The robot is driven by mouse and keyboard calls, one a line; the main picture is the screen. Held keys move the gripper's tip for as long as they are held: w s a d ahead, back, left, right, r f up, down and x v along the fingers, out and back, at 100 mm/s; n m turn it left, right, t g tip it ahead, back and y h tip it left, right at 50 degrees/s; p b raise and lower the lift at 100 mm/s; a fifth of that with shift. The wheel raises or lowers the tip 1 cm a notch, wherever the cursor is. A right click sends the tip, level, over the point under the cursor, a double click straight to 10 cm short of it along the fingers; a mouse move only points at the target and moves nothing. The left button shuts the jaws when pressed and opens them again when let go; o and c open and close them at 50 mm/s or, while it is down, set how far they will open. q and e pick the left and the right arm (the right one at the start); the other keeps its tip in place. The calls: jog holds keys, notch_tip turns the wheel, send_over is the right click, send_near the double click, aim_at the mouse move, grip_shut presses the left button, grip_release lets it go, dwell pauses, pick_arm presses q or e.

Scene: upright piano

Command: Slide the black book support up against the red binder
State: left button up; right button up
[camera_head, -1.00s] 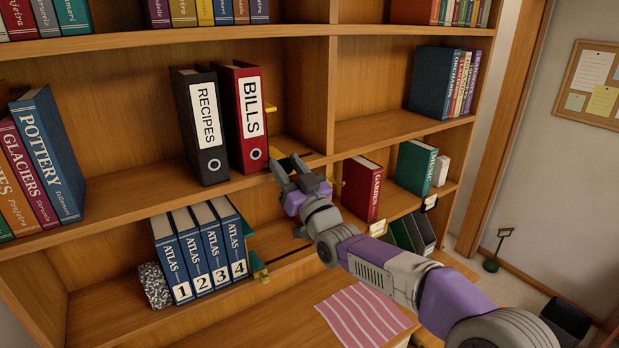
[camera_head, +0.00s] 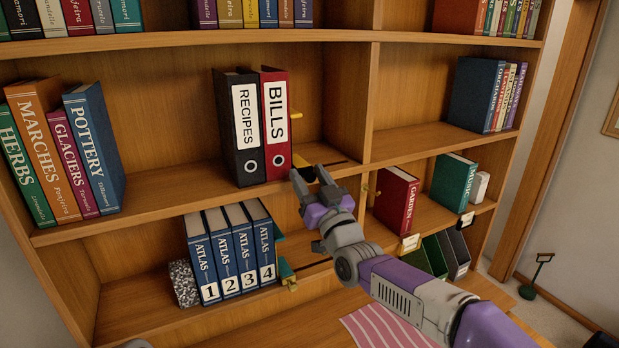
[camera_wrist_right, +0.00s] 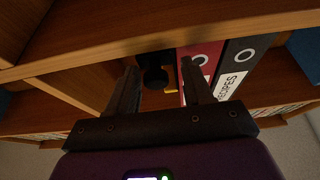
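The red binder (camera_head: 276,122), labelled BILLS, stands upright on the middle shelf, right of the black RECIPES binder (camera_head: 240,125). In the wrist view, which is upside down, a dark object that looks like the black book support (camera_wrist_right: 154,76) shows between my fingertips. A narrow gap with a yellow tab (camera_wrist_right: 171,90) separates it from the red binder (camera_wrist_right: 203,60). In the head view my gripper hides most of it. My right gripper (camera_head: 309,175) is open at the shelf edge, just right of the red binder's foot.
Below are the ATLAS books (camera_head: 232,255) with a green support (camera_head: 287,268), and the red GARDEN book (camera_head: 396,200). Free shelf lies left of the RECIPES binder.

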jog(key=b+v, duration=0.2)
jog(key=v, duration=0.5)
jog(key=w+d+f+m+g+h+b, duration=0.1)
jog(key=w+f+g+h, duration=0.15)
jog(key=f, duration=1.05)
jog(key=w+f+m+g+h+b, duration=0.1)
jog(key=f+m+g, duration=0.15)
jog(key=f, duration=1.15)
jog(key=s+d+f+g+h, duration=0.1)
jog(key=s+f+g, duration=0.15)
jog(key=f, duration=0.65)
jog(key=s+d+f+g, duration=0.1)
jog(key=s+f+g, duration=0.15)
jog(key=f, duration=0.65)
jog(key=s+d+f+m+g+b, duration=0.1)
jog(key=s+f+m+g+b, duration=0.3)
jog(key=s+f, duration=0.9)
jog(key=s+f+g+p, duration=0.1)
jog(key=s+f+g, duration=0.5)
jog(key=s+f, duration=0.5)
jog(key=s, duration=0.4)
jog(key=shift+d+f+h, duration=0.35)
jog(key=shift+d, duration=0.05)
jog(key=shift+w, duration=0.1)
